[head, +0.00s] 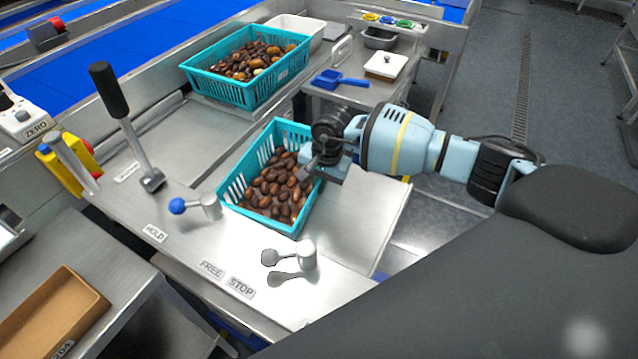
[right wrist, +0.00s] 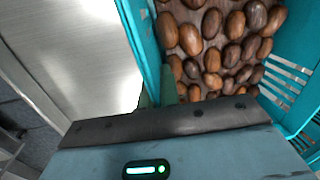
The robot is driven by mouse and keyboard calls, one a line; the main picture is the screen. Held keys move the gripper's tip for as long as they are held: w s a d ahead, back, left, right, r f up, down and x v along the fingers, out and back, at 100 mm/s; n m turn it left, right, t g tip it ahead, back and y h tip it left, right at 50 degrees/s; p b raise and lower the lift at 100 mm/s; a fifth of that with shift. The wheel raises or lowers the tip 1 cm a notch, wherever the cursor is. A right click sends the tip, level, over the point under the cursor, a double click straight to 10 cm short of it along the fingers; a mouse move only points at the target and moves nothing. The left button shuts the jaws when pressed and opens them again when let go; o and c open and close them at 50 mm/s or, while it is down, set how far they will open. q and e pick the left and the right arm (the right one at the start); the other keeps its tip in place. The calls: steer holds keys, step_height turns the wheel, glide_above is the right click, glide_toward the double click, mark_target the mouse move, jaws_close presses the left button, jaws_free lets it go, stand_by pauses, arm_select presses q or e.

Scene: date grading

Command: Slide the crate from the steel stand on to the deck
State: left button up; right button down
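A teal slatted crate (head: 231,186) full of brown dates sits in the middle of the steel work surface (head: 180,235). Bare steel plate (head: 365,215) lies along its right side. The exact line between stand and deck under the crate cannot be told. My right gripper (head: 312,171) is at the crate's right wall. In the right wrist view its fingers (right wrist: 158,88) straddle the teal wall (right wrist: 142,40), one outside and one inside above the dates, and look closed on it. My left gripper is not in view.
A second teal crate of dates (head: 222,88) stands behind. A black-handled lever (head: 128,125), a blue-knobbed lever (head: 205,206) and a metal knob (head: 307,255) stand on the steel. A brown tray (head: 55,315) is front left.

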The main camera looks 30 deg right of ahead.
steer(key=c, duration=1.6)
jaws_free()
steer(key=shift+o, duration=0.2)
step_height(320, 180, up, 8)
steer(key=s, duration=0.1)
steer(key=shift+d, duration=0.4)
steer(key=shift+f, duration=0.15)
